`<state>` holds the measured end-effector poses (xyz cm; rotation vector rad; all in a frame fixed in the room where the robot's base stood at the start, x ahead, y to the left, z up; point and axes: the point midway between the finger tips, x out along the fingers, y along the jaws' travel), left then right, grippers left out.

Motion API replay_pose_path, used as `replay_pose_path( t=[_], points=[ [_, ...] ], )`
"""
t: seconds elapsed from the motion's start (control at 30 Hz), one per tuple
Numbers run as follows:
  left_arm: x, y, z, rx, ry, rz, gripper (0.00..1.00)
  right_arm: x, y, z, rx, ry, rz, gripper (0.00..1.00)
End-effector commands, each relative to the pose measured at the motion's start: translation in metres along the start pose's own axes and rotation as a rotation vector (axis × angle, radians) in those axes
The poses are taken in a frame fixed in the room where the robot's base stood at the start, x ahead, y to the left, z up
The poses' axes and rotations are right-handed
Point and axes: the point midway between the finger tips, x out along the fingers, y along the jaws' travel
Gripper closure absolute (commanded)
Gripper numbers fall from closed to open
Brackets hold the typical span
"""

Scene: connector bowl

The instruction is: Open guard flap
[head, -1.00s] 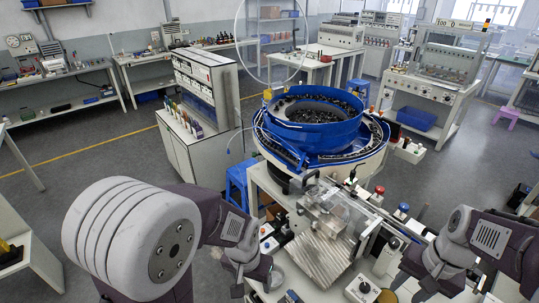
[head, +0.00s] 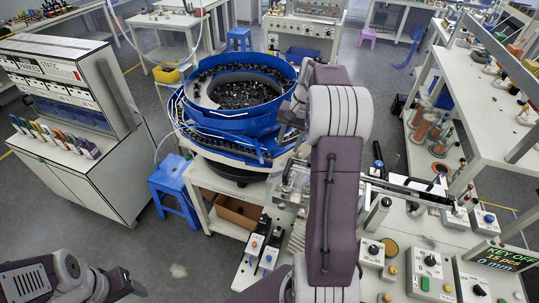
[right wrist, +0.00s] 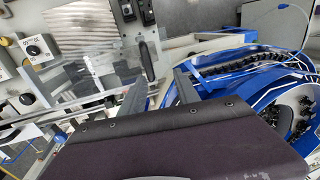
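The guard flap (right wrist: 98,72) is a clear panel, seen in the right wrist view left of my fingers, above the ribbed metal plate's side of the station. In the head view my right arm hides most of it. A black oblong handle-like part (right wrist: 148,62) stands near the fingertips; I cannot tell whether they touch it. My right gripper (right wrist: 160,84) has its two fingers apart, with nothing seen held between them. In the head view it reaches to the right side of the blue bowl (head: 232,115). My left gripper (head: 128,286) is low at the left, its opening unclear.
The feeder bowl full of dark parts is close to my right wrist. Control boxes with knobs (head: 430,263) and a display (head: 497,258) stand at the right front. A blue stool (head: 172,187) and a white cabinet (head: 70,130) are at the left. Open floor lies between.

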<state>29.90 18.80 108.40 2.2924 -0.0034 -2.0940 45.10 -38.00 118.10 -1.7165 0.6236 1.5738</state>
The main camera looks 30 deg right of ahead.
Motion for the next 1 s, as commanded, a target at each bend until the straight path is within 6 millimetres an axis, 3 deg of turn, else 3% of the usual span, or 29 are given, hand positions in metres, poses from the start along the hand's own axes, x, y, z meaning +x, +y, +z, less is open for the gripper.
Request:
replay_pose_path(
  t=[0.27, 0.7, 1.0],
  points=[
    [-0.002, 0.000, 0.000, 0.000, 0.000, 0.000, 0.35, 0.003, 0.009, -0.003, 0.023, 0.000, 0.002, 0.62],
    [-0.015, 0.000, -0.002, 0.000, 0.000, 0.000, 0.35, 0.081, 0.009, -0.002, 0.022, -0.001, 0.003, 0.62],
    [-0.015, 0.000, -0.001, 0.000, 0.000, 0.000, 0.35, 0.089, 0.009, -0.003, 0.022, 0.002, 0.002, 0.62]
  ],
)
